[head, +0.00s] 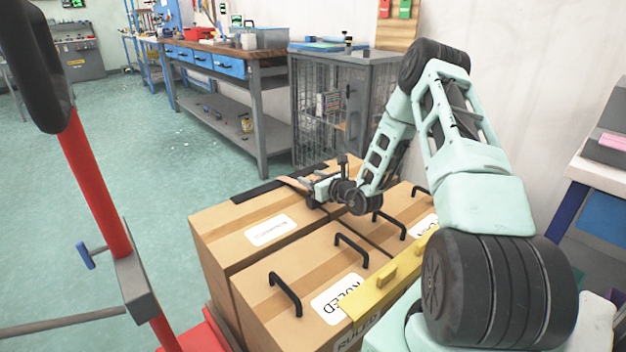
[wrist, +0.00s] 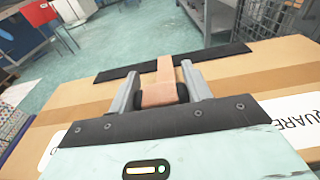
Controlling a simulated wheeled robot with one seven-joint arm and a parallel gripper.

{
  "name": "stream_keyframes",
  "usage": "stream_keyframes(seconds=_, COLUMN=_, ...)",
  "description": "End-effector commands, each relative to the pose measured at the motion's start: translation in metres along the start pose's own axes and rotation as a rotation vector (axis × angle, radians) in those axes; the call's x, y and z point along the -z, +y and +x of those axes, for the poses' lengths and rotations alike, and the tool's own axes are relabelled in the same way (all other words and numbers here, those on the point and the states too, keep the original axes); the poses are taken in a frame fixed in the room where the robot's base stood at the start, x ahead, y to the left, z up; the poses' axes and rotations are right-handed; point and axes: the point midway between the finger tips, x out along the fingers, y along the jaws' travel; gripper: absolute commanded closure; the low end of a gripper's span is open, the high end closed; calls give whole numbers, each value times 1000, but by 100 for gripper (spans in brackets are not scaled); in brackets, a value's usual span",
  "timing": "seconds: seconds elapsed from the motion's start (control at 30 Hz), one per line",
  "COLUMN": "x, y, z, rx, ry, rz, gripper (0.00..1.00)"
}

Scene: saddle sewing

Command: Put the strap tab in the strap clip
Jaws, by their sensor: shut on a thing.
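A tan strap tab (wrist: 160,92) sits between the dark finger pads of my gripper (wrist: 162,94), which is shut on it. The strap runs away from the fingers to a long black bar (wrist: 118,74) at the far edge of the box top. In the head view my gripper (head: 308,188) is low over the rear left box, and the tan strap (head: 289,181) shows beside it. The black bar (head: 252,191) lies along that box's far edge. I cannot make out the strap clip for certain.
Cardboard boxes (head: 215,238) with white labels stand together on a red base. Black handles (head: 285,294) stick up from the nearer box, and a yellow bar (head: 385,285) lies at its right. A red post (head: 95,190) stands at left. A wire cabinet (head: 325,105) and workbench are behind.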

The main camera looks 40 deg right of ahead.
Motion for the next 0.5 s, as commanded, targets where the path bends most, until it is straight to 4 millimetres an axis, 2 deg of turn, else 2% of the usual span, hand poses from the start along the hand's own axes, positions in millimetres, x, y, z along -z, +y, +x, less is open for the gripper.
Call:
stream_keyframes(seconds=0.03, x=3, y=0, z=0, rx=0, ry=0, rz=0, gripper=75)
stream_keyframes(seconds=0.07, x=2, y=0, z=0, rx=0, ry=0, rz=0, gripper=43)
stream_keyframes(seconds=0.1, x=2, y=0, z=0, rx=0, ry=0, rz=0, gripper=32)
stream_keyframes(seconds=0.13, x=2, y=0, z=0, rx=0, ry=0, rz=0, gripper=30)
stream_keyframes(seconds=0.5, x=-2, y=0, z=-4, rx=1, ry=1, rz=0, gripper=30)
